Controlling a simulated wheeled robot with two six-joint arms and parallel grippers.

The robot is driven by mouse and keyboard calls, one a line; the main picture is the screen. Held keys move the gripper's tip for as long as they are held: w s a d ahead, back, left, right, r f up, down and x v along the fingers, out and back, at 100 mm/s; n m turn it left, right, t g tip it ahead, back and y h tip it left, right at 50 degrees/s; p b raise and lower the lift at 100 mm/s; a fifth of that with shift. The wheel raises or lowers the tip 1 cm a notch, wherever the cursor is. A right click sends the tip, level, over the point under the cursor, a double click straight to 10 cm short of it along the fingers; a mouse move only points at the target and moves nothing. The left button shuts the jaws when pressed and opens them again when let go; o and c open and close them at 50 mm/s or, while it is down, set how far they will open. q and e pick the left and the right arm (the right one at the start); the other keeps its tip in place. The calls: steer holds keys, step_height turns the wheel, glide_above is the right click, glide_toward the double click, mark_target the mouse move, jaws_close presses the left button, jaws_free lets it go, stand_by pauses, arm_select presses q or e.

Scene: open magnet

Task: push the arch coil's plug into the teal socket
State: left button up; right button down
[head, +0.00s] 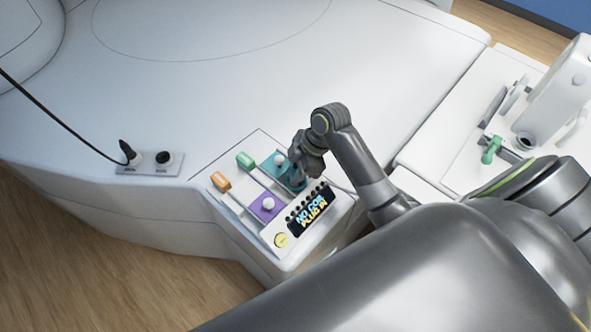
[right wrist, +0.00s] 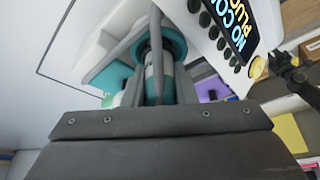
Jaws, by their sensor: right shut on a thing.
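My right gripper (head: 300,176) reaches down to the teal plate (head: 283,173) on the console's raised panel. In the right wrist view its fingers (right wrist: 152,75) are shut on a plug (right wrist: 154,85), pale with a teal band. The plug stands in line with a teal ring (right wrist: 165,40), which looks like the teal socket. I cannot tell how deep the plug sits, as the fingers hide part of it. A thin pale cable runs right from near the gripper in the head view. The arch coil itself cannot be made out. My left gripper does not show in the head view.
The panel also has a purple plate (head: 265,207), a green block (head: 245,159), an orange block (head: 220,181), a yellow button (head: 281,240) and a display (head: 311,210) reading "NO COIL PLUG IN". A white bench (head: 465,110) stands right.

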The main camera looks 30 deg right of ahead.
steer(key=shift+f, duration=0.15)
steer(key=c, duration=1.1)
jaws_free()
steer(key=v, duration=1.7)
steer(key=shift+r, duration=0.3)
steer(key=shift+s, duration=0.1)
